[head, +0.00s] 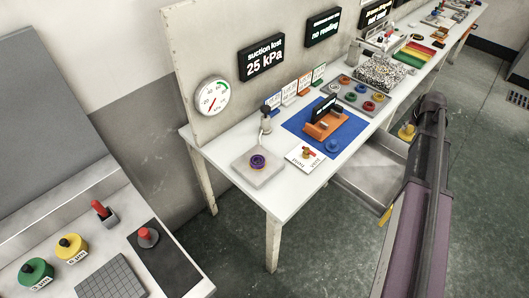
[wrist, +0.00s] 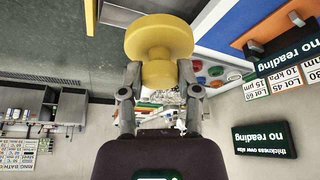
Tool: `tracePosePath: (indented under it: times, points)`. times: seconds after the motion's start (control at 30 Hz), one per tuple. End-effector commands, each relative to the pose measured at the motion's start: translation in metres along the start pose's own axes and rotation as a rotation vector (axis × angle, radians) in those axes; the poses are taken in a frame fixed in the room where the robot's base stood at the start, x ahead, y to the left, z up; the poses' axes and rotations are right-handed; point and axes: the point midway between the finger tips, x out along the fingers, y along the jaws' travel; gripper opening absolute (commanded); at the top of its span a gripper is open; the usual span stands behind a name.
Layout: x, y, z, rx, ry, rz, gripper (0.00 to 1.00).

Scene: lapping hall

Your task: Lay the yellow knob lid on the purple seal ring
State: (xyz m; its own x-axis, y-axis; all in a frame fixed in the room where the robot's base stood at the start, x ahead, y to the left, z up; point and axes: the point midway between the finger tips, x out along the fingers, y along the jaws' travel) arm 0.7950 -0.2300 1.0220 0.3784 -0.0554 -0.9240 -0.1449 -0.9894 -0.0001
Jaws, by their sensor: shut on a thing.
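The yellow knob lid (wrist: 158,35) is held by its knob between the two fingers of my gripper (wrist: 158,76) in the wrist view, its wide disc facing away from the palm. In the head view the lid (head: 406,132) shows just left of my arm, beyond the front edge of the long bench; my arm hides the fingers there. The purple seal ring (head: 257,160) lies on a pale square plate (head: 249,171) at the near end of the bench, well to the left of the lid. The ring is not recognisable in the wrist view.
A blue mat (head: 300,137) bears an orange device (head: 325,126) with a dark display. A white card (head: 305,158) lies in front, and a tray of coloured rings (head: 352,97) stands beyond. An open drawer (head: 372,172) juts out below the bench. A second bench stands at lower left.

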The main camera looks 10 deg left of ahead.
Motion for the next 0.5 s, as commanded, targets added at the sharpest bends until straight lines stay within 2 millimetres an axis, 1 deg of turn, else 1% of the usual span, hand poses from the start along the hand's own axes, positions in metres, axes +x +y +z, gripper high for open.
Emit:
tracePosePath:
  times: [0.03,0.2,0.33,0.5]
  points:
    - [-0.016,0.000,-0.007,0.000,0.000,0.000,0.00]
    - [-0.041,0.000,-0.017,0.000,0.000,0.000,0.00]
    - [-0.056,0.000,-0.023,0.000,0.000,0.000,0.00]
    - [-0.067,0.000,-0.028,0.000,0.000,0.000,0.00]
